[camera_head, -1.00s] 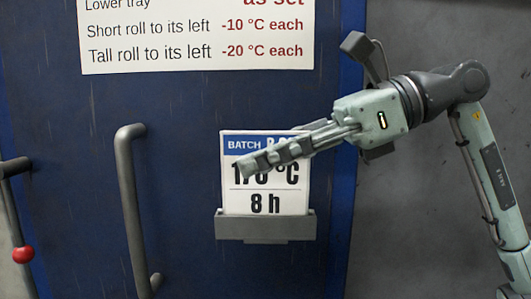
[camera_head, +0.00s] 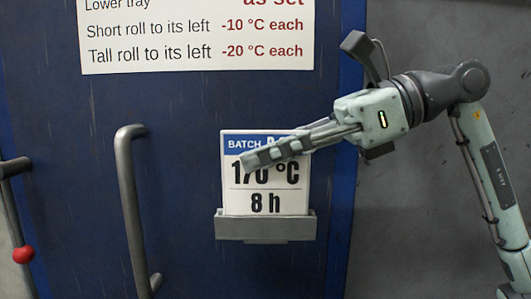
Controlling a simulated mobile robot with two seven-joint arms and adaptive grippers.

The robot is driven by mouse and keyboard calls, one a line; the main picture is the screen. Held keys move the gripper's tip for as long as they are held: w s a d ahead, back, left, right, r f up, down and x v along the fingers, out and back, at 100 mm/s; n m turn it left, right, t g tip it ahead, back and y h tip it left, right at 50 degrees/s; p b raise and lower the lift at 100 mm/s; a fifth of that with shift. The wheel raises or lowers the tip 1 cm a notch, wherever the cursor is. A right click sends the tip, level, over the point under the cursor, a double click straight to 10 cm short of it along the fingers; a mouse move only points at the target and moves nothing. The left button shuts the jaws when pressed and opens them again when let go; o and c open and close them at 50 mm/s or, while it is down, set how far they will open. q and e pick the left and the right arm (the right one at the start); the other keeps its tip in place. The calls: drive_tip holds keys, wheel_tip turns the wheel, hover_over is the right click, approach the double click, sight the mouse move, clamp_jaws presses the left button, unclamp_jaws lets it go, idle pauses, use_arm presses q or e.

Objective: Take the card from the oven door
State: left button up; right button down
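The white card (camera_head: 265,203) with a blue "BATCH" band stands upright in a grey holder (camera_head: 265,228) on the blue oven door (camera_head: 190,120). It reads "170 °C" and "8 h". My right gripper (camera_head: 247,161) reaches in from the right, with its fingers in front of the card's upper part. The fingers hide part of the blue band and some of the digits. I see them from the side, so I cannot tell whether they are open, shut or touching the card. My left gripper is not in view.
A grey vertical door handle (camera_head: 130,200) is left of the card. A lever with a red knob (camera_head: 23,254) is at the far left edge. A white notice (camera_head: 195,40) with roll temperatures is above the card. The grey wall at right is bare.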

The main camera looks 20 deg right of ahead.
drive_tip(key=shift+r+p, duration=1.7)
drive_tip(key=shift+r, duration=1.75)
